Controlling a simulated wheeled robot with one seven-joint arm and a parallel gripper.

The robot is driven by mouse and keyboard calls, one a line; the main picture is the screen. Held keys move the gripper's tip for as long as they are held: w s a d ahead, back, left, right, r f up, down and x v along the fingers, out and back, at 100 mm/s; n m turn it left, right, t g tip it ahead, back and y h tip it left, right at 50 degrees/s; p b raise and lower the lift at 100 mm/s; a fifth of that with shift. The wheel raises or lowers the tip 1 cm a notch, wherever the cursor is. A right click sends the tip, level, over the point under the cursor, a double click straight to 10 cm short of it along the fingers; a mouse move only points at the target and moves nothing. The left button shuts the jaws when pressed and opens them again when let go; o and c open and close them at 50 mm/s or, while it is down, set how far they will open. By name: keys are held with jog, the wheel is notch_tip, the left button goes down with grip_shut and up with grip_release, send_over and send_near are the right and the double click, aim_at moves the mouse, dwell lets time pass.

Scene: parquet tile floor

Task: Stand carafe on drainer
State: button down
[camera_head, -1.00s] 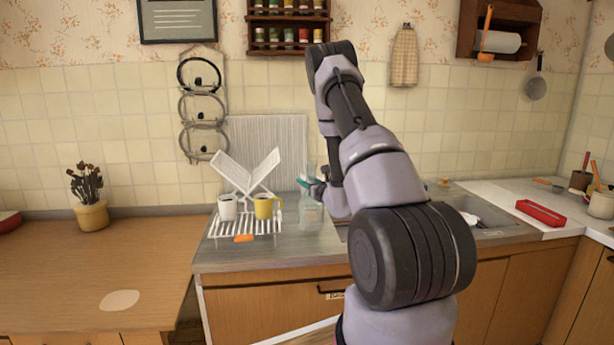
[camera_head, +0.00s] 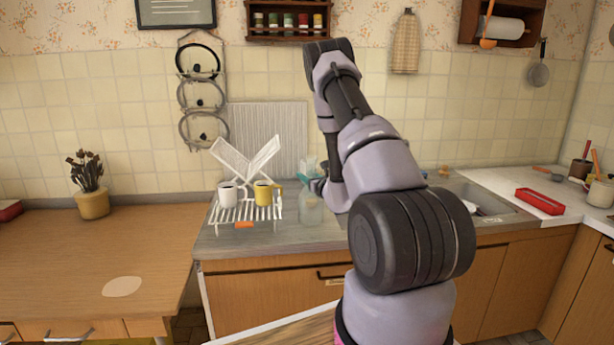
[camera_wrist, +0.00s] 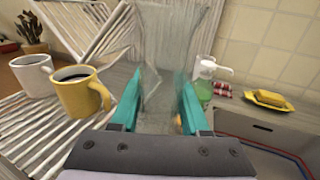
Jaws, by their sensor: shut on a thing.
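A clear glass carafe (camera_wrist: 165,70) is between the teal fingers of my gripper (camera_wrist: 155,105) in the wrist view. The gripper is shut on it. In the head view the carafe (camera_head: 311,209) shows faintly just right of the drainer, with my gripper (camera_head: 308,181) at its upper part. Whether its base touches the counter cannot be told. The white wire drainer (camera_head: 245,213) stands on the counter with its crossed rack at the back. A white mug (camera_head: 228,194) and a yellow mug (camera_head: 263,192) stand on it, the yellow one nearer the carafe.
An orange object (camera_head: 244,225) lies at the drainer's front edge. A pump bottle (camera_wrist: 205,85) and a yellow sponge on a dish (camera_wrist: 268,99) are right of the carafe, near the sink (camera_head: 487,209). The wooden counter (camera_head: 60,255) at left is mostly clear.

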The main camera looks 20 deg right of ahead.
jog(key=shift+f, duration=0.25)
jog(key=shift+c, duration=1.6)
grip_release()
jog(key=shift+f, duration=0.1)
jog(key=shift+s, duration=0.1)
jog(key=s, duration=1)
jog(key=shift+s+d, duration=0.3)
jog(key=shift+d, duration=0.15)
